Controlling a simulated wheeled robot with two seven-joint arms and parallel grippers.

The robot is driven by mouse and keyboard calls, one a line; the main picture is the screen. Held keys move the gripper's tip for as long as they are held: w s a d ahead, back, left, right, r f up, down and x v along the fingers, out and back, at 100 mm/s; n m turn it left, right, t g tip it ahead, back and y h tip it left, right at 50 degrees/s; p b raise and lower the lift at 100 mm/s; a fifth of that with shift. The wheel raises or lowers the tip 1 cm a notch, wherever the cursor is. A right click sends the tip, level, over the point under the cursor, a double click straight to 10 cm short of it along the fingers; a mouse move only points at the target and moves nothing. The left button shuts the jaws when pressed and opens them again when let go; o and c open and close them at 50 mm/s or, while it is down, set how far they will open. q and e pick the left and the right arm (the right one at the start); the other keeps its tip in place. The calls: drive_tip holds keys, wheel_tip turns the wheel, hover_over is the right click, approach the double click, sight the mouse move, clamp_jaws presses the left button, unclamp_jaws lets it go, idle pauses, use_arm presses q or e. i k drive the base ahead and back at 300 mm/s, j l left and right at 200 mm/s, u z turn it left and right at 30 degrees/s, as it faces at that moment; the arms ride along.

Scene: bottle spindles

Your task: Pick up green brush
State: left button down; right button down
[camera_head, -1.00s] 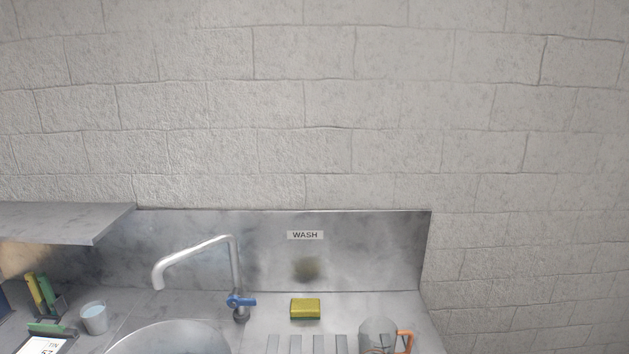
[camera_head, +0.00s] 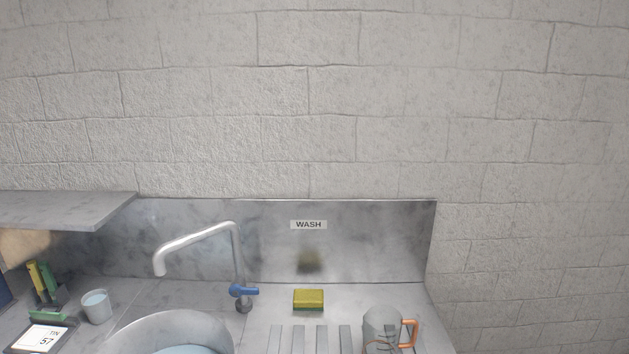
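I cannot make out a clear green brush. Upright green (camera_head: 47,277) and yellow (camera_head: 36,279) pieces stand in a small dark holder at the far left of the counter; they are too small to tell what they are. Another green piece (camera_head: 46,316) lies at the top edge of a display reading 57 (camera_head: 46,338). Neither of my grippers is in view.
A round sink (camera_head: 128,335) with water sits under a curved faucet (camera_head: 200,233) with a blue handle.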

sight(45, 266)
drive_tip(key=u, duration=1.5)
